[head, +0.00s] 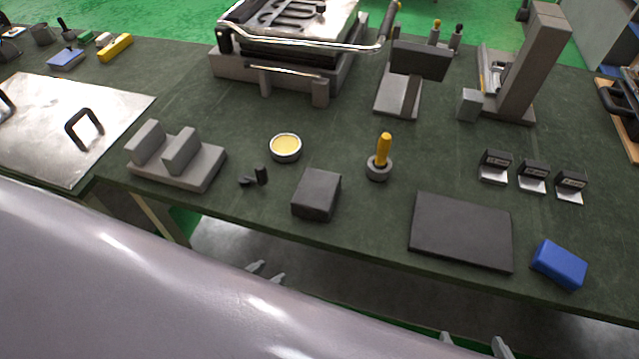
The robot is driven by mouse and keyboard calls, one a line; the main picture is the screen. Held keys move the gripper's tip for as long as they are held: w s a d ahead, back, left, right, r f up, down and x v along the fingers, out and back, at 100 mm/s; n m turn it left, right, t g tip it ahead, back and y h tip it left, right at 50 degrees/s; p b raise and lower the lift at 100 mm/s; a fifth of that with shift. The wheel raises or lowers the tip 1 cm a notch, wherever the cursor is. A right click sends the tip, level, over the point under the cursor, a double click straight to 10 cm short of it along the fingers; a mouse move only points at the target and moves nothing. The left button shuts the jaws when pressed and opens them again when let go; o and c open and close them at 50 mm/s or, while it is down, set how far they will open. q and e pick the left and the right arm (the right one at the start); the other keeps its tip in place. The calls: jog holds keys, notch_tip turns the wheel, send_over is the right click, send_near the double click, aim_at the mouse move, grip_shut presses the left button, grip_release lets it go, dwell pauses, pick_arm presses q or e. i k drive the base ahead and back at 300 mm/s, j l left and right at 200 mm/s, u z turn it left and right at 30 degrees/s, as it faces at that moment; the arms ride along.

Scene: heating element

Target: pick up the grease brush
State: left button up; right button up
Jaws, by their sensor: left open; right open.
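The grease brush (384,148) appears to be the tool with the yellow handle, standing nearly upright in a round grey holder (378,170) on the green table; its bristles are hidden in the holder. A round tin of yellow grease (285,148) sits to its left. Only the fingertips of my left gripper (266,273) show, open and empty, below the table's front edge. The fingertips of my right gripper (474,343) show at the bottom edge, open and empty. Both are well apart from the brush.
A dark block (316,194) stands left of and in front of the brush. A black flat pad (461,232) and a blue block (559,265) lie to the right, near the front edge. A large press (290,50) stands behind. Several small labelled blocks (533,177) stand at right.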

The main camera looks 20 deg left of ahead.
aim_at(385, 144)
jog(key=k+j+z, duration=0.2)
jog(key=z, duration=0.25)
jog(key=k+j+z, duration=0.2)
jog(key=z, duration=0.3)
